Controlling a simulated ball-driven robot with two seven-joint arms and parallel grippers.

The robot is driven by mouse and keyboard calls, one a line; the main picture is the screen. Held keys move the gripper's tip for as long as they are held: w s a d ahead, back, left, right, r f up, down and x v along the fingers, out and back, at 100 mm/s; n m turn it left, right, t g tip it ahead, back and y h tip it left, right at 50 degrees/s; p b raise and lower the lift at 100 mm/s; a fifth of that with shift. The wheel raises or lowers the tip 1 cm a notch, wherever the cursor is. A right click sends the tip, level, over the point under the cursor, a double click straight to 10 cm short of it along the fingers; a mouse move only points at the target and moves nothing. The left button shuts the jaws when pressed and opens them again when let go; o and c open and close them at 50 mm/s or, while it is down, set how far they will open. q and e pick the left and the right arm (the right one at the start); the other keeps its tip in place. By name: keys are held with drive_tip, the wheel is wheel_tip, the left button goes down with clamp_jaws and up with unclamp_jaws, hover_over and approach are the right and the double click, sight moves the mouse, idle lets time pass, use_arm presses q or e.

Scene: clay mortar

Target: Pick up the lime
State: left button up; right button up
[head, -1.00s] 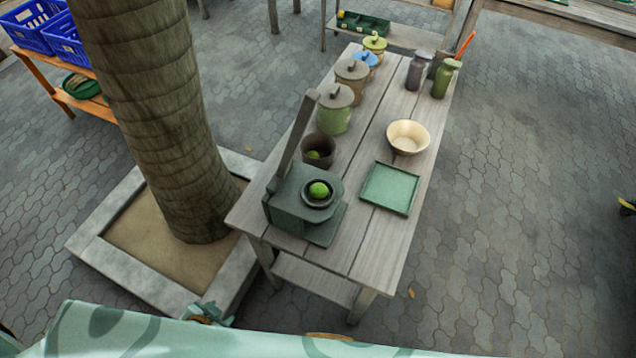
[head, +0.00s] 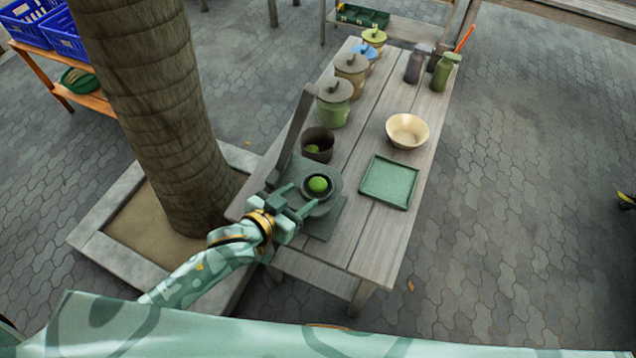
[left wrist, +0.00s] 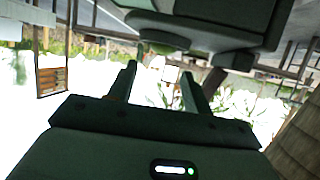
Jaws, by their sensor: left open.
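A green lime (head: 318,184) sits in the round cup of a dark green press (head: 325,226) at the table's near end. Another green lime (head: 313,149) lies inside a dark brown pot (head: 318,140) just behind the press. My left gripper (head: 298,199) is open and empty, at the press's near left side, with its fingers pointing toward the cup. It partly hides the press body. My right gripper is in neither view.
The press's long lever (head: 297,132) rises beside the cup. A green tray (head: 390,182) and a cream bowl (head: 407,131) stand to the right. Several lidded jars (head: 333,103) line the table's left edge behind the pot. A tree trunk (head: 150,110) stands left.

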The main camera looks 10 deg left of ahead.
sight(314, 184)
use_arm(q)
drive_tip(key=b+x, duration=0.1)
drive_tip(key=x, duration=0.6)
drive_tip(key=shift+w+b, duration=0.35)
drive_tip(key=shift+w, duration=0.05)
drive_tip(key=shift+r, duration=0.1)
drive_tip(key=shift+c, duration=0.3)
drive_tip(key=c, duration=0.8)
